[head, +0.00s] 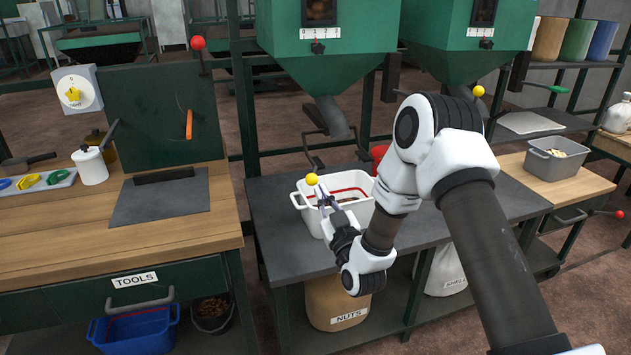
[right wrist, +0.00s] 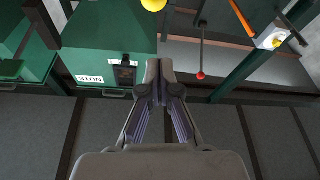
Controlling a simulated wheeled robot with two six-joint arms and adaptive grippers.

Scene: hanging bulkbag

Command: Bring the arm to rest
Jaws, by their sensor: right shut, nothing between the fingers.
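My right arm reaches in from the right of the head view. Its gripper (head: 324,200) is at the near left part of a white bin (head: 362,184) with a red line inside, on the dark bench. The gripper is shut and empty; it also shows in the right wrist view (right wrist: 159,68). A yellow ball knob (head: 312,179) appears right by the fingertips in the head view. In the right wrist view a yellow ball (right wrist: 153,4) shows beyond the fingertips, apart from them. I cannot tell its exact distance. My left gripper is not in view.
Green hoppers (head: 328,48) with outlets stand above the bench. Red-knobbed levers (head: 198,43) stick out at left and right. A grey bin (head: 556,160) is at the right. A NUTS sack (head: 336,300) stands below the bench. The wooden worktop (head: 110,235) at left has free room.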

